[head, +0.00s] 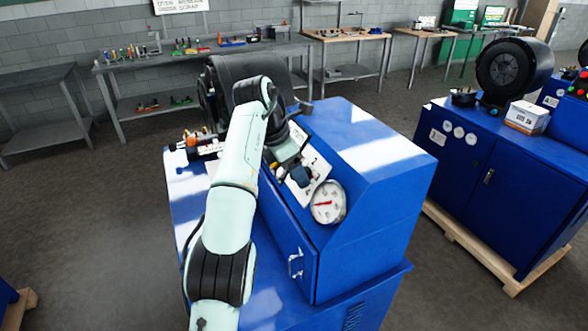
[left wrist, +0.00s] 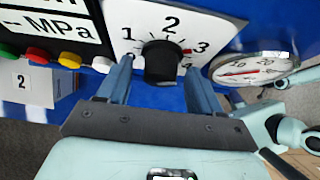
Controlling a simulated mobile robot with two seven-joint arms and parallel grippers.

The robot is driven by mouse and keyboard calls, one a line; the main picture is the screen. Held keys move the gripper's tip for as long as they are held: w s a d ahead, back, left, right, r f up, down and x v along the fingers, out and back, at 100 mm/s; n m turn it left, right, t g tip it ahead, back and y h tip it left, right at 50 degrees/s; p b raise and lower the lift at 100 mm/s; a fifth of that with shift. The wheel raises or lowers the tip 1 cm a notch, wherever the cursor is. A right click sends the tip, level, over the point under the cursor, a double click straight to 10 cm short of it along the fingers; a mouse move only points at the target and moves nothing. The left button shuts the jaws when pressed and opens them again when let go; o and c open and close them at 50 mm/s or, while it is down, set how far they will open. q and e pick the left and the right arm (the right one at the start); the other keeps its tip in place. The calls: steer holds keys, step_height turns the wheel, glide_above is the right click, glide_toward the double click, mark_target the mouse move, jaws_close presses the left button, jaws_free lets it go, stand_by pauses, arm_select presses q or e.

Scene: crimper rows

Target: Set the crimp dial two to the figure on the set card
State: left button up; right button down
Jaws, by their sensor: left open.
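The crimp dial is a black round knob (left wrist: 160,62) on a white scale plate (left wrist: 146,16) with the figures 1, 2, 3 and 4. A small red mark shows on the plate near the 3; the knob's own pointer is not clear. My left gripper (left wrist: 157,72) is open, one finger on each side of the knob; I cannot tell whether either touches it. In the head view my left gripper (head: 297,172) is over the sloped panel and hides the knob. A white card (left wrist: 22,82) reads 2, and a sign (left wrist: 50,25) reads MPa, its upper part cut off.
A round gauge (head: 328,203) with a red needle is beside the dial on the blue machine (head: 365,160). Yellow, red and green buttons (left wrist: 38,56) are left of the dial. Another blue machine (head: 480,160) stands at right, with a box (head: 526,117) on top. Workbenches (head: 215,50) line the wall.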

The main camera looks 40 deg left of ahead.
arm_select(q)
steer(key=p+v, duration=0.4)
steer(key=v, duration=0.8)
arm_select(e)
steer(key=w+r, duration=0.5)
steer(key=shift+w+r+t, duration=0.2)
steer(key=shift+w+t, duration=0.05)
steer(key=shift+t, duration=0.15)
arm_select(q)
steer(key=shift+s+a, duration=0.1)
